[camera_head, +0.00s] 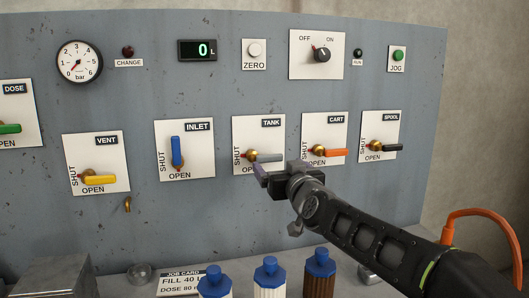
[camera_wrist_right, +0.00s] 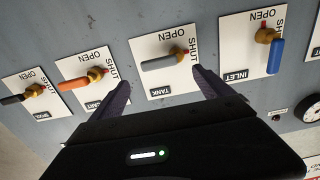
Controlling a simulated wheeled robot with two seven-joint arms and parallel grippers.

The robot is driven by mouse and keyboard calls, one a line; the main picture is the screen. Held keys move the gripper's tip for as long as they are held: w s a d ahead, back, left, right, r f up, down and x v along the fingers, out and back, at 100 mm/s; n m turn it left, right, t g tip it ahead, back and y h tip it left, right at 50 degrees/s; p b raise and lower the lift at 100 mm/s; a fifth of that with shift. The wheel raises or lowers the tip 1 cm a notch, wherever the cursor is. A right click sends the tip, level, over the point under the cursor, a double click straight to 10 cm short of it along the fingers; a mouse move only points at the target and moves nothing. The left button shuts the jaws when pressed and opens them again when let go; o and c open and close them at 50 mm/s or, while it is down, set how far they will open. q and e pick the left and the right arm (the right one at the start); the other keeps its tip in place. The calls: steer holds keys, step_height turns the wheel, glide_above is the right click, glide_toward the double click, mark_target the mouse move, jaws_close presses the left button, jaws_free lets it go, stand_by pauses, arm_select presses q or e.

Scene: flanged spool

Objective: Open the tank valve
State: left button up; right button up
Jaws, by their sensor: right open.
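The TANK valve has a grey lever (camera_head: 268,158) on a brass hub, on a white plate (camera_head: 275,124) in the grey panel. The lever lies level, pointing right from the hub. SHUT is written at the plate's left and OPEN along its bottom. In the right wrist view the grey lever (camera_wrist_right: 158,63) shows whole, with a small red mark at the hub. My right gripper (camera_head: 274,176) is just below and in front of this plate. Its fingers (camera_wrist_right: 163,88) are open and empty, spread to either side of the lever; no contact is visible. My left gripper is out of view.
The blue INLET lever (camera_head: 177,151) stands upright to the left. The orange CART lever (camera_head: 328,152) and black SPOOL lever (camera_head: 386,147) lie level to the right, CART close to my gripper. Blue-capped bottles (camera_head: 268,275) stand on the ledge below.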

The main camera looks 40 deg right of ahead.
mark_target(270, 155)
steer(key=shift+s+r, duration=0.1)
steer(key=shift+r, duration=0.15)
steer(key=x, duration=0.8)
steer(key=shift+p, duration=0.35)
steer(key=shift+c, duration=0.5)
jaws_close()
